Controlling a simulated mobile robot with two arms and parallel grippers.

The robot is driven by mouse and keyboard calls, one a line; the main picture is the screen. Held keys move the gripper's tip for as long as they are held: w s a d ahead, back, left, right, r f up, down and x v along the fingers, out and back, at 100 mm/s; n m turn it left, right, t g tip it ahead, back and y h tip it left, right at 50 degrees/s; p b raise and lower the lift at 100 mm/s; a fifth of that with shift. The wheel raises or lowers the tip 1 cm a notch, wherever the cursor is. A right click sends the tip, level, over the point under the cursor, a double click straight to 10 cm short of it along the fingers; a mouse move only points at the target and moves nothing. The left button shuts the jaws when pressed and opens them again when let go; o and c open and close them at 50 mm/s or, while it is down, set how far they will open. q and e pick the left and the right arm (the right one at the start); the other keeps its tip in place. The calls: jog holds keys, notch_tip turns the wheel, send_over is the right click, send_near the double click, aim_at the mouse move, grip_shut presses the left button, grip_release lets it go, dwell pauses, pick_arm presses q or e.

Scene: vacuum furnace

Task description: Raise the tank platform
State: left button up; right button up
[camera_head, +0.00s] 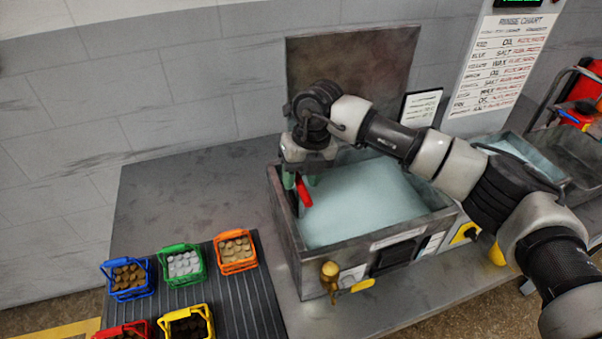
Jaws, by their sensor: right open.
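The tank (290,240) is an open grey metal box on the bench, filled with pale blue liquid (365,205). No platform can be made out through the liquid. My right gripper (300,183) points down over the tank's back left corner, with its fingers apart. A red handle-like piece (305,193) shows at its fingertips, near the inside of the left wall. I cannot tell whether the fingers touch it. My right arm reaches in from the right, across the tank's back right part. My left gripper is not in view.
Several coloured baskets of small parts, such as the green one (182,265), stand on and around a ribbed mat (255,305) at the left. A brass knob (330,270) sticks out at the tank's front. Another basin (525,150) is at the right. The bench's back left (190,195) is clear.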

grip_shut()
notch_tip(320, 180, up, 11)
jog(key=shift+r+p, duration=0.2)
jog(key=shift+p, duration=0.1)
jog(key=shift+c, duration=1)
grip_release()
jog(key=shift+w, duration=0.1)
jog(key=shift+o, duration=1)
jog(key=shift+f, duration=0.15)
